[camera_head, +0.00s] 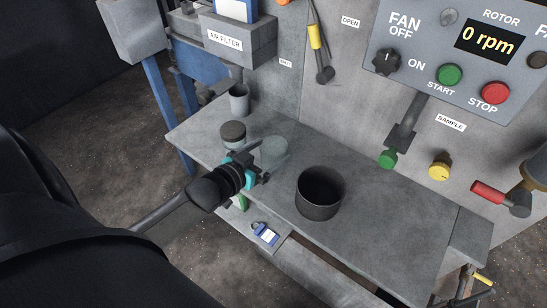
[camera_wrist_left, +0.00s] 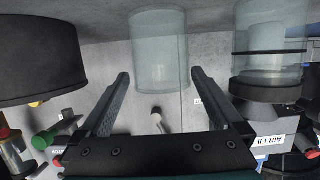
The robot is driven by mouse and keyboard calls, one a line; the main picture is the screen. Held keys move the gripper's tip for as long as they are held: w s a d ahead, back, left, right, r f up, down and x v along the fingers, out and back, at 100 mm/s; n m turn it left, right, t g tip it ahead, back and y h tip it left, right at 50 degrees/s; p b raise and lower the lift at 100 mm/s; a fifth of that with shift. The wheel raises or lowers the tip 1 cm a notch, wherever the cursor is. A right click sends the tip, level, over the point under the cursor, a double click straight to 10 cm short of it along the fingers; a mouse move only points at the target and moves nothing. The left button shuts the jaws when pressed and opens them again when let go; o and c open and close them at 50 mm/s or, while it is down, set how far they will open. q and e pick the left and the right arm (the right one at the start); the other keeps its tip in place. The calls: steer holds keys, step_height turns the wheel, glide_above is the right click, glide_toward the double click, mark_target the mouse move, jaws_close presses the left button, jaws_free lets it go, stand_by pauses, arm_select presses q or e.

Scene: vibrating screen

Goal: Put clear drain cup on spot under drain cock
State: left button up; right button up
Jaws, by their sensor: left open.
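The clear cup (camera_head: 274,152) stands upright on the grey bench, faint and see-through. In the left wrist view, which shows the scene upside down, the clear cup (camera_wrist_left: 160,50) appears between the two fingertips, with a gap visible on each side. My left gripper (camera_head: 266,166) is open and low over the bench, at the near side of the cup. Its fingers (camera_wrist_left: 160,78) hold nothing. At the back left, a small grey cup-like vessel (camera_head: 238,98) is below the air filter box (camera_head: 238,40). I cannot clearly make out the drain cock or the spot. My right gripper is not in view.
A jar with a dark top (camera_head: 233,133) stands just left of the clear cup. A large dark pot (camera_head: 320,193) stands to the right. A blue-and-white tagged item (camera_head: 265,234) lies at the front edge. The bench (camera_head: 385,230) is clear right of the pot.

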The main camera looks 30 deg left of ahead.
mark_target(281, 142)
arm_select(q)
steer(key=shift+b+x, duration=0.3)
steer(key=shift+x, duration=2.4)
steer(key=shift+a+r, duration=0.1)
steer(key=shift+r, duration=0.1)
steer(key=shift+c, duration=0.2)
steer(key=c, duration=1.3)
steer(key=shift+o, duration=0.2)
steer(key=shift+r, duration=0.1)
